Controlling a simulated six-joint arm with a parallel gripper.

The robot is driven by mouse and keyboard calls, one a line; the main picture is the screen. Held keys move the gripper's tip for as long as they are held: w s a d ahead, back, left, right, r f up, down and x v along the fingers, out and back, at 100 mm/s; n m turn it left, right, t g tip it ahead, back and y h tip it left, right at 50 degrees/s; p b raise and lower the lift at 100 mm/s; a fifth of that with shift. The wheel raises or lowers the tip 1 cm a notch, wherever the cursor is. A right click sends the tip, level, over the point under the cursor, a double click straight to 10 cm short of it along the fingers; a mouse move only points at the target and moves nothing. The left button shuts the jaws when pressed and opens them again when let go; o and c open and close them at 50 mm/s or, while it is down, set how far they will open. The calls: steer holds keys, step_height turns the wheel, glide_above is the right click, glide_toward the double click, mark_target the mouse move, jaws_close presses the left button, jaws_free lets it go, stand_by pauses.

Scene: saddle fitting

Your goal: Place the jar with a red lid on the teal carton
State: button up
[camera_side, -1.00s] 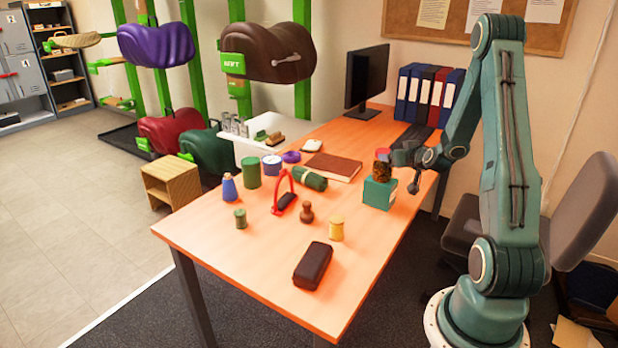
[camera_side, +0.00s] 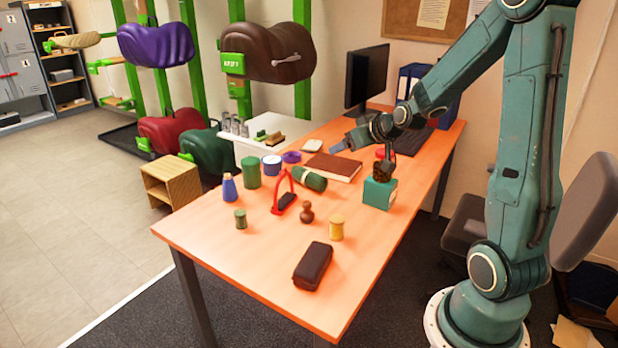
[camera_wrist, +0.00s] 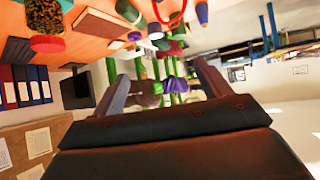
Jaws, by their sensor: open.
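The teal carton (camera_side: 379,194) stands on the right side of the table. The jar (camera_side: 383,172), with dark speckled contents and a red lid (camera_side: 386,155), stands upright on top of the carton. My arm partly covers the lid in the side view. In the wrist view the jar (camera_wrist: 44,16) and its red lid (camera_wrist: 47,44) show at the upper left, outside my fingers. My gripper (camera_side: 341,147) is open and empty, above the table and apart from the jar. Its two fingers (camera_wrist: 163,80) show spread in the wrist view.
A brown book (camera_side: 332,166), a green roll (camera_side: 310,179), a red-framed item (camera_side: 284,192), a spool (camera_side: 336,228) and a dark case (camera_side: 313,265) lie on the table. A monitor (camera_side: 366,80) and binders (camera_side: 411,80) stand behind.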

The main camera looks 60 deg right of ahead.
steer(key=s+a+r+n+g+y, duration=0.1)
steer(key=s+a+r, duration=0.1)
steer(key=s+a, duration=0.35)
steer(key=s+a+r+n+g+y, duration=0.1)
steer(key=s+a+r, duration=0.15)
steer(key=a, duration=0.55)
steer(key=s+a+r+n+g+y, duration=0.1)
steer(key=s+a+r+n, duration=0.15)
steer(key=a, duration=0.45)
steer(key=s+a+g+y, duration=0.1)
steer(key=s+a, duration=0.2)
steer(key=s, duration=0.6)
steer(key=shift+s+a, duration=0.25)
steer(key=shift+a, duration=0.1)
